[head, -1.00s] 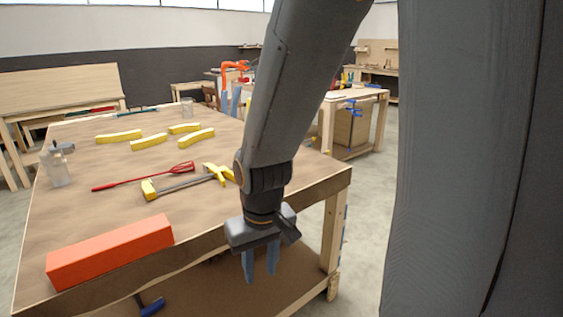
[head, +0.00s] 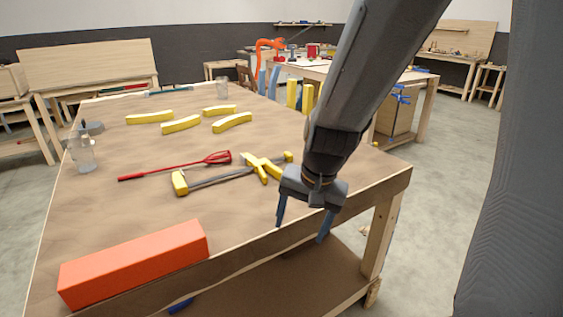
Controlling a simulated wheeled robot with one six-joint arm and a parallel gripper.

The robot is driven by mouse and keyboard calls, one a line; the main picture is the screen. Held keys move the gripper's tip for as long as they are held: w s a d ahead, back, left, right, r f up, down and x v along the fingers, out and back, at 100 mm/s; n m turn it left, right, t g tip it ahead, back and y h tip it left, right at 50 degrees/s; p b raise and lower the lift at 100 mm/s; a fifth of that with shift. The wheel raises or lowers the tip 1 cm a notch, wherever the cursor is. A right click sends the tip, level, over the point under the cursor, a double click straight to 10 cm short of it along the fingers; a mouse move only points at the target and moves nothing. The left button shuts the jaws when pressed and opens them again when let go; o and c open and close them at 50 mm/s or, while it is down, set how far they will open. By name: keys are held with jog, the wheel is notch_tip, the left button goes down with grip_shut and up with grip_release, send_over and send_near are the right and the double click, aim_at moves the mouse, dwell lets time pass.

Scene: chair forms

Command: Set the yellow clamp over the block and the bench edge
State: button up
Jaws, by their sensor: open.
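The yellow clamp (head: 179,183) lies flat on the bench top, with yellow jaws and handle on a grey bar. Its right end is close to my gripper in the picture. The block (head: 135,262), a long orange-red bar, lies along the front bench edge (head: 252,252) at the lower left. My gripper (head: 302,230) is open and empty, its blue-grey fingers pointing down and spread apart. It shows in front of the bench edge, to the right of the block. I cannot tell its exact distance from the edge.
A red long-handled tool (head: 175,166) lies behind the clamp. Several yellow curved pieces (head: 181,124) lie further back, and a clear jar (head: 82,153) stands at the left. A lower shelf (head: 275,285) is under the bench. Bench top between the block and clamp is clear.

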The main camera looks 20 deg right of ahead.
aim_at(272, 179)
jog(key=w+m+t+b, duration=0.1)
jog(key=w+m, duration=0.3)
jog(key=w, duration=0.1)
jog(key=w+m+t+y+b, duration=0.1)
jog(key=w+m+b, duration=0.1)
jog(key=w+m, duration=0.2)
jog(key=w+m+t+b, duration=0.1)
jog(key=w+m, duration=0.4)
jog(key=shift+w+a+f+m+y, duration=0.1)
jog(key=shift+w+a+m+y, duration=0.05)
jog(key=shift+w+m+y, duration=0.2)
jog(key=w+d+r+m+t+b, duration=0.2)
jog(key=w+d+m+t+b, duration=0.15)
jog(key=w+m, duration=0.85)
jog(key=shift+g, duration=0.25)
jog(key=b+x, duration=0.5)
jog(key=x, duration=0.5)
jog(key=shift+s+a+f, duration=0.1)
jog(key=shift+a, duration=0.1)
jog(key=c, duration=1.6)
notch_tip(272, 179, up, 5)
jog(key=p, duration=0.5)
grip_shut()
